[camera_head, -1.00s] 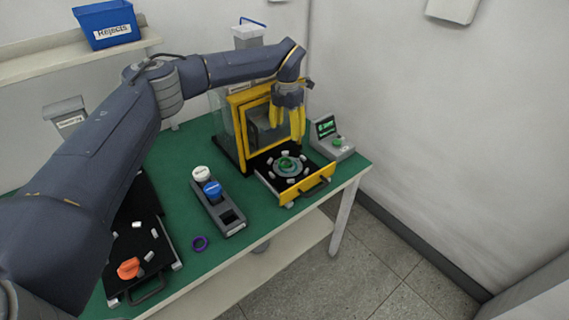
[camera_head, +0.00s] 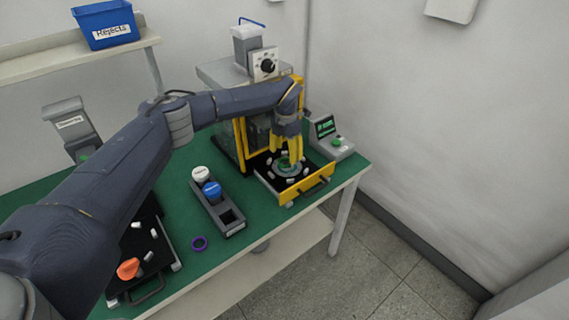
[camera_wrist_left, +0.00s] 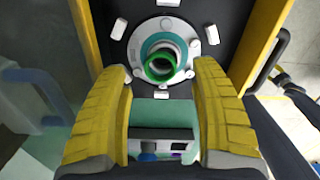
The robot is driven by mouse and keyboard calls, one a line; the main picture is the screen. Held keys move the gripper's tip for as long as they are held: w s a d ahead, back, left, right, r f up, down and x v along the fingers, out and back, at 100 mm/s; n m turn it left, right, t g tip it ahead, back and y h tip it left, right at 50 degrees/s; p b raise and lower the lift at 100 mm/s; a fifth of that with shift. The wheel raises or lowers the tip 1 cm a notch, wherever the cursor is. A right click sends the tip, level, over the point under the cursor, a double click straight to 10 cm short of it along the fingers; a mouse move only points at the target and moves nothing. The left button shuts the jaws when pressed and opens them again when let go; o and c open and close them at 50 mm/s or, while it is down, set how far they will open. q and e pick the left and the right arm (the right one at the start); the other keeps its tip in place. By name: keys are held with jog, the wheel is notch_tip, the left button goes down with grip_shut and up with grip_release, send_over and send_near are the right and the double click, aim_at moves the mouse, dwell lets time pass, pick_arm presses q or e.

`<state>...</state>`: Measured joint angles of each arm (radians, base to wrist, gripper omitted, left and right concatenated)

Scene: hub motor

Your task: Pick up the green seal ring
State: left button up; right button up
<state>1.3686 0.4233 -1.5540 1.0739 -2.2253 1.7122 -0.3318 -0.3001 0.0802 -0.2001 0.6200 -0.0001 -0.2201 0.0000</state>
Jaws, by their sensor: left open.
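The green seal ring (camera_wrist_left: 160,67) sits on top of the round grey hub (camera_wrist_left: 139,43) in the left wrist view, near the upper middle. In the head view the ring (camera_head: 285,161) shows small on the hub in the pulled-out black tray (camera_head: 265,176) with the yellow front. My left gripper (camera_head: 289,158) is open, with its yellow fingers pointing down just above the hub. In the left wrist view its fingers (camera_wrist_left: 165,75) stand to either side below the ring, apart from it. My right gripper is not in view.
A yellow-framed machine (camera_head: 242,140) stands behind the tray. A grey control box (camera_head: 331,139) is on the right.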

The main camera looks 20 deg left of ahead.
aim_at(285, 159)
pick_arm(q)
jog(key=shift+f, duration=1.85)
jog(key=shift+c, duration=0.2)
jog(key=c, duration=0.9)
jog(key=shift+r, duration=0.1)
